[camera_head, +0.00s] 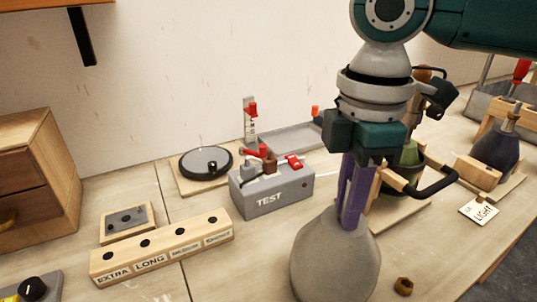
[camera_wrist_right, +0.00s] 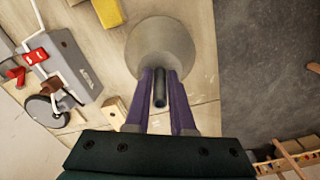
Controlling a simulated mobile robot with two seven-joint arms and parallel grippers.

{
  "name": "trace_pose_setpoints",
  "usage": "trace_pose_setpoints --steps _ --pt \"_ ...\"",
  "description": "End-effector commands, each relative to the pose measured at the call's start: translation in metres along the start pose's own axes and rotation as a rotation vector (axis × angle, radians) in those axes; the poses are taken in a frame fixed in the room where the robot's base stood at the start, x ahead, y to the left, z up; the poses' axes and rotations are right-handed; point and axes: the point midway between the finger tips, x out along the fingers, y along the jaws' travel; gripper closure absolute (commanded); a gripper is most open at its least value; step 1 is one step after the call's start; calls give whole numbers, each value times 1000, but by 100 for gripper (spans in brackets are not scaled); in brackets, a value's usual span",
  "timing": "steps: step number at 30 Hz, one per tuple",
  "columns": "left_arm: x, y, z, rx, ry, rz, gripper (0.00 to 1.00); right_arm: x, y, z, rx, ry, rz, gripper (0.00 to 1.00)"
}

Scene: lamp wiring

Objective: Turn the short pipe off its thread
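A grey rounded lamp body (camera_head: 335,262) stands upright at the front of the table. In the right wrist view, the lamp body (camera_wrist_right: 163,45) is seen from above, with a dark short pipe (camera_wrist_right: 160,92) rising from its middle. My right gripper (camera_head: 352,222) points down over the lamp body's top. Its purple fingers (camera_wrist_right: 160,78) stand on either side of the pipe. Whether they press on it cannot be made out. In the head view the fingers hide the pipe. My left gripper is in neither view.
A grey TEST box (camera_head: 270,200) and a labelled wooden block (camera_head: 165,248) stand left of the lamp body. A brass nut (camera_head: 403,286) lies to its right. Behind my right gripper is a green lamp (camera_head: 411,155). A LIGHT card (camera_head: 480,210) and a dark flask (camera_head: 497,148) are farther right.

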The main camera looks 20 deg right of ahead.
Motion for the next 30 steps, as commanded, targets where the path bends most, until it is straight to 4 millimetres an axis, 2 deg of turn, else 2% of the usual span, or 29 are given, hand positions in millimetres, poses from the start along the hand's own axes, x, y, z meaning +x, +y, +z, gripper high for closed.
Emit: trace_pose_setpoints --steps 1,5,6,15,16,20,30 --pt "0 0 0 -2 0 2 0 0 0 0 0 0 0 85" --pt "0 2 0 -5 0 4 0 0 0 0 0 0 0 99" --pt "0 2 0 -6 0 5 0 0 0 0 0 0 0 100" --pt "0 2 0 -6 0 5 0 0 0 0 0 0 0 100" --pt "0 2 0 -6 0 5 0 0 0 0 0 0 0 86" --pt "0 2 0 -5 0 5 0 0 0 0 0 0 0 100" --pt "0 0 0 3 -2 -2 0 0 0 0 0 0 0 100"
